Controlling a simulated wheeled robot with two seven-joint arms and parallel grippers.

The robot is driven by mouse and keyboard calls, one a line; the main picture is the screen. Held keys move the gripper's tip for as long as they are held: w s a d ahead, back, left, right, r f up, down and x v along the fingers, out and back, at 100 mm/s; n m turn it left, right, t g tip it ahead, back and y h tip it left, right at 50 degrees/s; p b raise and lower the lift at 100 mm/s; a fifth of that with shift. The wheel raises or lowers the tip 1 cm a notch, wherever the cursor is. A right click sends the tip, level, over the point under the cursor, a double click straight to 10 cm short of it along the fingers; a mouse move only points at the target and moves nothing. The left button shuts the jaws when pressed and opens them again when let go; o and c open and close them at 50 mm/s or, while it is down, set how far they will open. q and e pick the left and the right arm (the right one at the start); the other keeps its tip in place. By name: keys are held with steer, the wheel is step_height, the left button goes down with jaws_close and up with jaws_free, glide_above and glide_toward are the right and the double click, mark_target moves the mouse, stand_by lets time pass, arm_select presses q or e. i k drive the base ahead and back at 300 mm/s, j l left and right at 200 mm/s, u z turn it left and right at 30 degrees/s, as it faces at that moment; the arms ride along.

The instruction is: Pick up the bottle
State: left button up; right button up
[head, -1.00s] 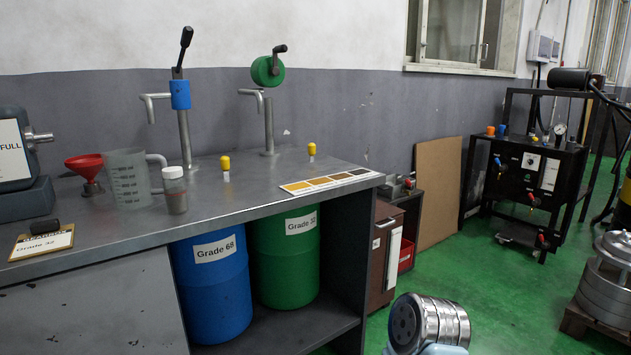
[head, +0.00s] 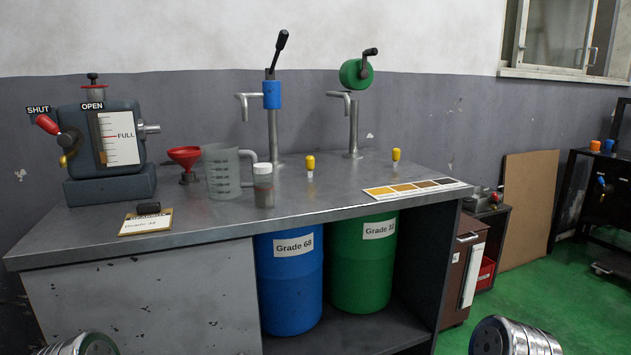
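The bottle (head: 263,187) is a small clear container with a pale cap and a little dark content at the bottom. It stands upright on the grey metal workbench (head: 330,198), right beside the handle of a translucent measuring jug (head: 221,172). Neither gripper shows in the head view. Only rounded metallic parts of my own arms show at the bottom left and bottom right edges, well below and apart from the bottle.
A red funnel (head: 185,157) stands left of the jug, and a clipboard (head: 146,222) lies near the front edge. Yellow-topped pieces (head: 310,163) and a colour chart (head: 415,188) are to the right. Two pumps (head: 272,120) rise behind. Blue and green drums (head: 290,285) stand below.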

mark_target(263, 184)
steer(key=i+l, duration=0.1)
steer(key=l, duration=0.4)
steer(key=i+l, duration=0.1)
steer(key=l, duration=0.4)
steer(key=i+l+u, duration=0.1)
steer(key=l, duration=0.4)
steer(key=i+l, duration=0.15)
steer(key=l, duration=0.4)
